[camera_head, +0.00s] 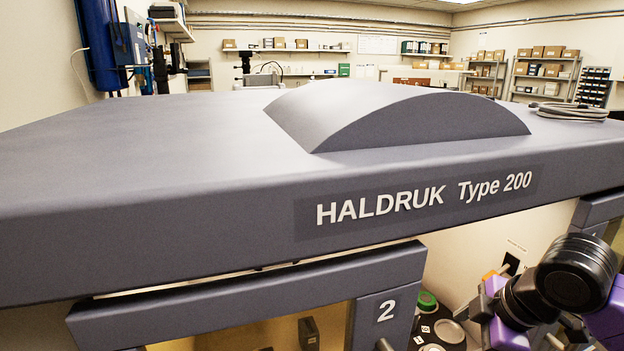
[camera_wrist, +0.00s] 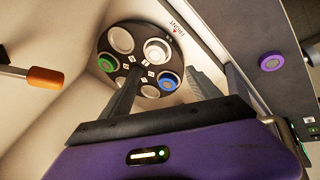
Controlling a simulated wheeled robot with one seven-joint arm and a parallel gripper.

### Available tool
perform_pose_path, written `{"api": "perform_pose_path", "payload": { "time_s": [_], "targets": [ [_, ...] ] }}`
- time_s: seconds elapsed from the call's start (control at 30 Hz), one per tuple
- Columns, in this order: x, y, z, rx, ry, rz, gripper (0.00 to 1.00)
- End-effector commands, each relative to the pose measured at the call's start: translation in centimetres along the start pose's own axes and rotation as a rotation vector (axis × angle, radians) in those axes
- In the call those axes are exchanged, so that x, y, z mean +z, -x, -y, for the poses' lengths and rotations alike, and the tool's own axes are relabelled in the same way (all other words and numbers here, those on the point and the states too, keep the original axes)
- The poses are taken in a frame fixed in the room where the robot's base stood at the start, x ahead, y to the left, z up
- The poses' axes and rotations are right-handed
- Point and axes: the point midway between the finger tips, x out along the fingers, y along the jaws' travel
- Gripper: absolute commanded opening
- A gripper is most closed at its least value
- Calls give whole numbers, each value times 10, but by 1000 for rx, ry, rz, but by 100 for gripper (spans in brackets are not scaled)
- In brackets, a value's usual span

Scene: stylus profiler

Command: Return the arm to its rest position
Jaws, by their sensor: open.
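My gripper (camera_wrist: 168,85) shows in the wrist view with its dark fingers spread apart; I see nothing held between them. Beyond the fingers is a round dark plate (camera_wrist: 150,47) carrying a green ring (camera_wrist: 105,64), a blue ring (camera_wrist: 168,79) and pale discs. The fingers overlap part of this plate in the picture; I cannot tell the gap. In the head view, my purple and black arm (camera_head: 575,275) is at the lower right, in front of the machine. The fingertips cannot be made out there.
The grey machine housing (camera_head: 150,190) marked HALDRUK Type 200 spans the head view. Below it is a panel marked 2 (camera_head: 385,325). An orange-ended rod (camera_wrist: 45,77) juts in at the left of the wrist view. A coiled cable (camera_head: 568,111) lies on the housing.

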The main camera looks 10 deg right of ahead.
Motion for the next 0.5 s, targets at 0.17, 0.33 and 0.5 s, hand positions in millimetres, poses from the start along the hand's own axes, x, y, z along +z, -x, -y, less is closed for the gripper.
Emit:
{"api": "perform_pose_path", "payload": {
  "time_s": [0.17,0.33,0.5],
  "targets": [
    [-53,10,-33,176,-107,-218,71],
    [-116,38,-61,349,-256,-516,71],
    [-158,76,-77,497,-440,-820,71]
  ]
}}
